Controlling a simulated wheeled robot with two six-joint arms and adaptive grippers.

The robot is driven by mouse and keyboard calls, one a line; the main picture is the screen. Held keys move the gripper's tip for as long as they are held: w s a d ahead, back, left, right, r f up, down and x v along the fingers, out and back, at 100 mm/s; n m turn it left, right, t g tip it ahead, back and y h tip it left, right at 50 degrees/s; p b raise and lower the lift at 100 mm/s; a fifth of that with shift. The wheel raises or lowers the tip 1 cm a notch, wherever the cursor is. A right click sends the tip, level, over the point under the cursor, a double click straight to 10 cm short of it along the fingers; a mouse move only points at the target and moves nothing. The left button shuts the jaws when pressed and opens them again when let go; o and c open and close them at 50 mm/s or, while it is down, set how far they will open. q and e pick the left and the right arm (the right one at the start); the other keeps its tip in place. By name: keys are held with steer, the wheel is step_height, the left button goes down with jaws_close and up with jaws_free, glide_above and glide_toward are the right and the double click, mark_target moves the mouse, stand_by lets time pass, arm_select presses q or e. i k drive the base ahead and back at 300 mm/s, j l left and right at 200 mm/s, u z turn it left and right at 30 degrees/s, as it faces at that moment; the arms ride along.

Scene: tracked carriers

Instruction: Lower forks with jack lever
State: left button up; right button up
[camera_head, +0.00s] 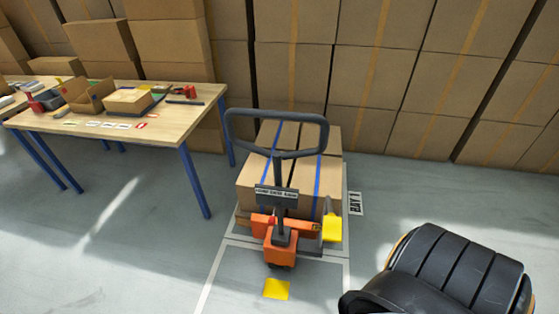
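An orange pallet jack (281,248) stands on the floor at the middle. Its dark loop handle (283,154) rises upright on a post, with a small labelled plate (277,194) partway down. A yellow part (332,228) with a grey top stands at the right of the jack's body; I cannot tell whether it is the jack lever. The forks are hidden by the jack's body and the boxes. Large cardboard boxes (262,183) with blue and black straps sit behind the handle. Neither of my grippers shows.
A dark ridged rounded shape (445,265), probably part of my arm, fills the lower right. A wooden table (150,125) with blue legs stands at left, holding boxes and small items. Stacked cartons (385,85) line the back. A yellow floor square (276,289) lies in front.

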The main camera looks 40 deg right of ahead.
mark_target(271, 221)
steer(key=i+j+z, duration=0.2)
steer(key=z, duration=0.2)
steer(key=i+j+z, duration=0.1)
steer(key=j+z, duration=0.2)
steer(key=z, duration=0.95)
